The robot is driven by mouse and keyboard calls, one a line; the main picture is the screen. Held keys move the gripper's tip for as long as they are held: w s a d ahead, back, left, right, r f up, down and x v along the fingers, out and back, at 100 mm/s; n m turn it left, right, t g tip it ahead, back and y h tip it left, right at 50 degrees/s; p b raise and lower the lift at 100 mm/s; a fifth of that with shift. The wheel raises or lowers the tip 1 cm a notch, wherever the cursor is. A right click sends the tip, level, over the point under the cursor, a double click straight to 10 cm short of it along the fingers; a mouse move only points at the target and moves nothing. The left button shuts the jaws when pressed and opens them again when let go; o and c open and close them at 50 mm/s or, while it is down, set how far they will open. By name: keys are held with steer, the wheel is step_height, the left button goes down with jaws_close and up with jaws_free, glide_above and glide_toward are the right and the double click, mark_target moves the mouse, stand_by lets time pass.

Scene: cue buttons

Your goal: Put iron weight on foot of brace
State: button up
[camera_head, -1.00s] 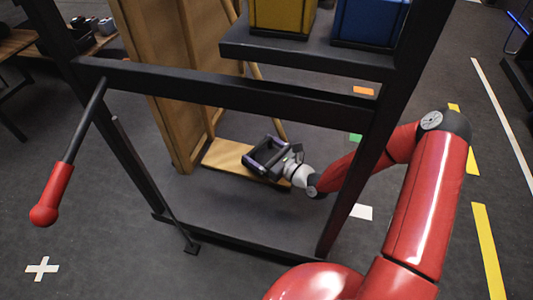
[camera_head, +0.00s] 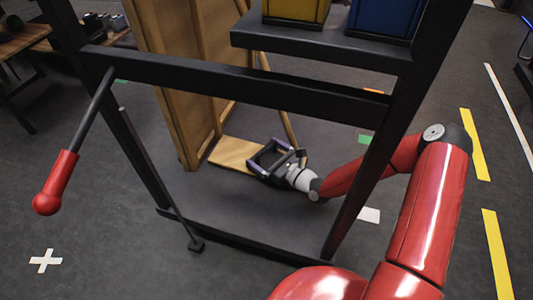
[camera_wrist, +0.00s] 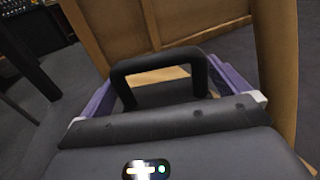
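My gripper (camera_head: 268,159) reaches low through the dark frame, over the wooden foot of the brace (camera_head: 233,152), a pale plank at the base of a tall wooden panel. In the wrist view its purple fingers stand apart on both sides of a black piece with a looped handle, which I take as the iron weight (camera_wrist: 158,62). The fingertips appear to touch its sides. Wood shows through the loop. The weight's underside is hidden, and I cannot tell if it touches the foot.
The dark metal frame (camera_head: 235,83) surrounds my arm's reach, with a post close on the right. A red-handled lever (camera_head: 55,185) sticks out left. A yellow box (camera_head: 295,10) and a blue box (camera_head: 381,17) sit on its shelf. Dark objects lie on a table at upper left.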

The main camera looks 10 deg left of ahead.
steer(key=shift+d+r, duration=0.15)
steer(key=p+v, duration=0.1)
steer(key=v, duration=1)
steer(key=shift+s+d+p, duration=0.25)
steer(key=shift+d+p, duration=0.05)
steer(key=shift+p, duration=0.05)
